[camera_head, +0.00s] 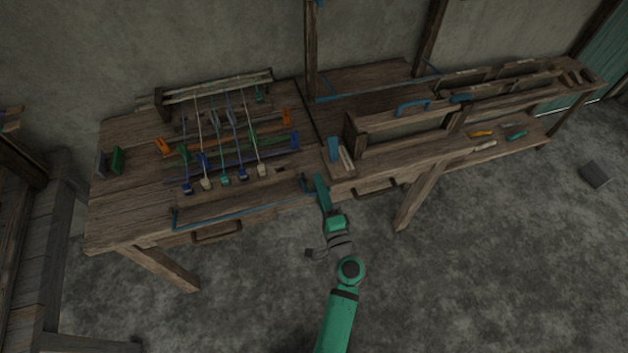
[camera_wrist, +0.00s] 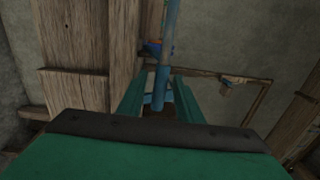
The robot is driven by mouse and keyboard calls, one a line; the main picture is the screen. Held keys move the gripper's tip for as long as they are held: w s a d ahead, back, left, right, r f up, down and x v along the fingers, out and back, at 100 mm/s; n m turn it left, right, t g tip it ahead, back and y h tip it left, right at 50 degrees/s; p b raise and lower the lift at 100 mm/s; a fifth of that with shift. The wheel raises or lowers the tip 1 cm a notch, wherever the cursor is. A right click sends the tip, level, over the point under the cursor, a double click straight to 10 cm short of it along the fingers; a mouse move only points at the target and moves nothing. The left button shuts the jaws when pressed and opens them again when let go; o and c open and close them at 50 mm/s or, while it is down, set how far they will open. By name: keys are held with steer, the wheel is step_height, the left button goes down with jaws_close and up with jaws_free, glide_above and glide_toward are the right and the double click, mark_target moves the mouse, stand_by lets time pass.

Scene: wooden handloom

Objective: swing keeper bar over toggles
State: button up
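The loom's toggles (camera_head: 224,180) hang in a row at the front of the bench, on the ends of several cords. A thin blue bar (camera_head: 240,212), which looks like the keeper bar, runs along the bench's front edge, below and in front of the toggles. My gripper (camera_head: 307,185) is at the bar's right end, by the bench edge. In the wrist view a blue rod (camera_wrist: 164,70) stands between the two green fingers of my gripper (camera_wrist: 161,84), with gaps seeming to show on both sides. The fingers look open. Contact cannot be seen clearly.
The wooden bench (camera_head: 125,215) has a drawer handle (camera_head: 217,232) below its front edge. Blocks and a wooden frame (camera_head: 400,133) stand on the right part. Several small tools (camera_head: 484,147) lie farther right. The floor (camera_head: 480,260) in front is mostly clear.

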steer(key=shift+x, duration=1.3)
steer(key=shift+c, duration=0.3)
